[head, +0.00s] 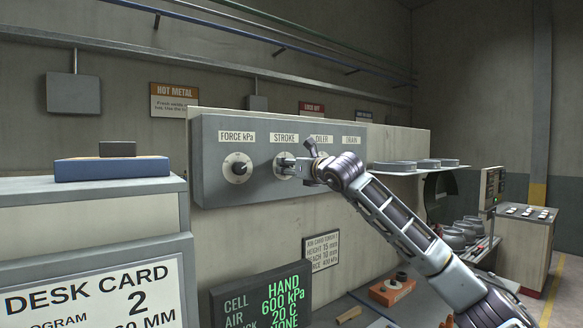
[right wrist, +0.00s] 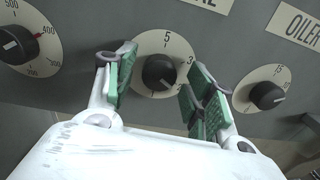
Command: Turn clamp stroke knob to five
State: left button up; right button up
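The stroke knob (right wrist: 158,71) is round and black on a pale dial plate; the 5 is at the plate's top and the 3 at its right in the right wrist view. I cannot clearly read its pointer. My right gripper (right wrist: 163,85) has its green-padded fingers on either side of the knob, with visible gaps. In the head view my right gripper (head: 288,163) is in front of the stroke dial (head: 279,168) and hides most of it. My left gripper is not in view.
The force knob (head: 238,168) is left of the stroke dial, and the oiler knob (right wrist: 267,95) is close on the right. The grey control panel (head: 215,190) carries them. A shelf (head: 400,170) with parts stands to the right, and a lit cell display (head: 262,300) below.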

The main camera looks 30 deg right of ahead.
jog(key=c, duration=0.8)
jog(key=shift+c, duration=0.2)
